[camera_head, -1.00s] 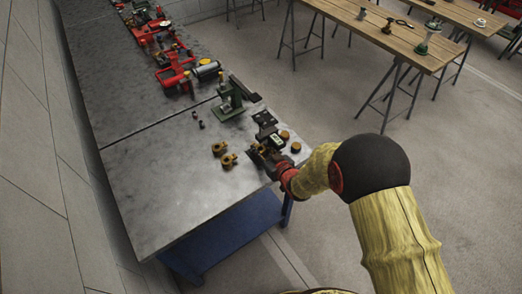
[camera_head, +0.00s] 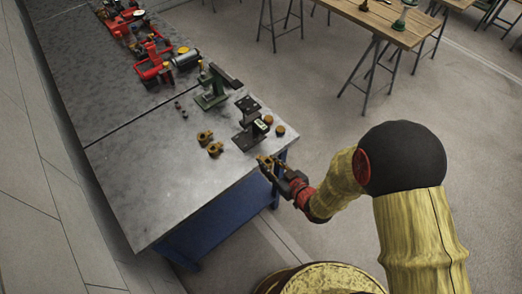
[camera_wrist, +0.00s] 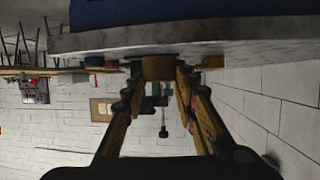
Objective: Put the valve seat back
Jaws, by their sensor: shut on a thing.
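My gripper (camera_head: 267,164) is at the front right edge of the grey metal workbench (camera_head: 185,185), clear of the fixture. It is shut on a small brass-coloured piece, which I take to be the valve seat (camera_wrist: 158,68); the piece shows between the fingertips in the wrist view. In the head view the held piece is small and hard to make out. A black fixture (camera_head: 248,138) with a pale label stands on the bench just beyond my gripper. I cannot see whether its inside is empty.
Two brass fittings (camera_head: 209,144) lie left of the fixture, and two round brass pieces (camera_head: 274,125) lie right of it. A green press (camera_head: 213,88) and red pump parts (camera_head: 152,64) stand farther back. The bench's near left part is bare. A wooden table (camera_head: 385,20) is at top right.

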